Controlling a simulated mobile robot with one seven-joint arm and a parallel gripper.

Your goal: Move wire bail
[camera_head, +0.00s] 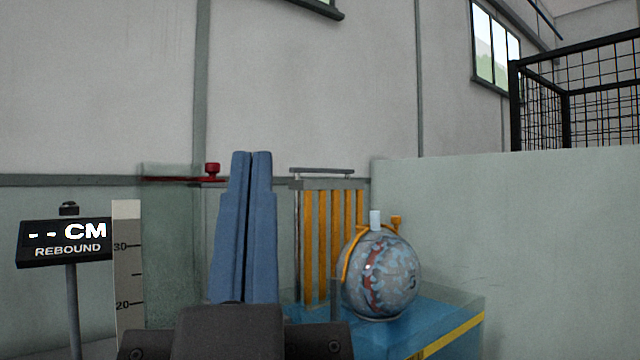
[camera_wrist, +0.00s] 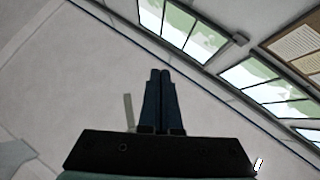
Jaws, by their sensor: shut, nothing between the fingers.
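My gripper (camera_head: 251,155) points up with its two blue fingers together and nothing between them. Its closed fingers also show in the wrist view (camera_wrist: 160,73), against walls and windows. In the head view, a marbled blue-grey and red ball (camera_head: 385,278) sits on a blue base right of my gripper. A thin orange curved band (camera_head: 349,256) runs over the ball's upper left and may be the wire bail. A white tab (camera_head: 376,220) and an orange knob (camera_head: 396,222) are at its top. My gripper appears apart from the band. The wrist view does not show the ball.
A frame with orange vertical bars (camera_head: 323,240) stands behind the ball. A red knob (camera_head: 212,170) on a red bar is left of my fingers. A rebound display (camera_head: 66,242) and a measuring scale (camera_head: 128,265) stand at left. A pale green panel (camera_head: 520,230) fills the right.

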